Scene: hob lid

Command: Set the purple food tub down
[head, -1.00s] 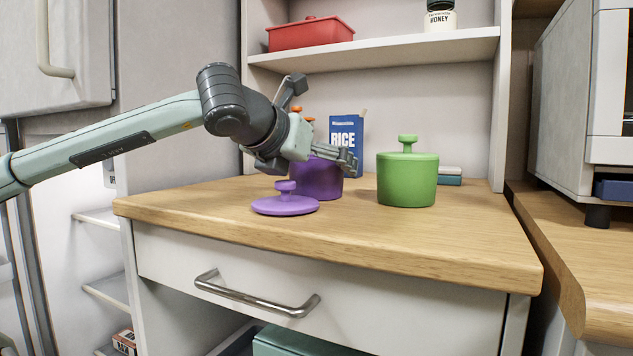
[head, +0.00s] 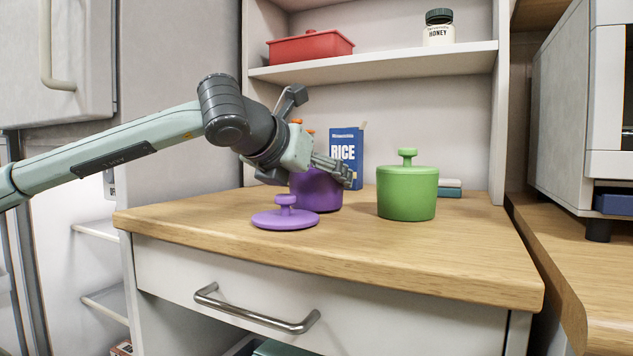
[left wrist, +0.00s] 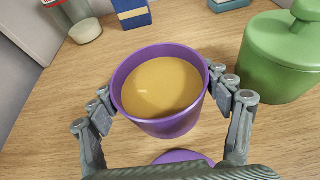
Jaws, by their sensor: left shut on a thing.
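The purple food tub (head: 318,194) is lidless and upright at the worktop's left part. I cannot tell for sure whether its base touches the wood. My left gripper (head: 328,168) is shut on it, with one finger on either side of its rim. In the left wrist view the tub (left wrist: 165,125) holds something yellow-orange, and the gripper's fingers (left wrist: 160,88) press its left and right walls. A purple lid with a knob (head: 285,218) lies on the worktop in front of the tub. My right gripper is in neither view.
A green lidded tub (head: 407,198) stands right of the purple one, with a gap between. Behind are a blue rice box (head: 346,148) and small stacked items (head: 450,187). A shelf above holds a red dish (head: 310,44) and honey jar (head: 439,28). The front right worktop is clear.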

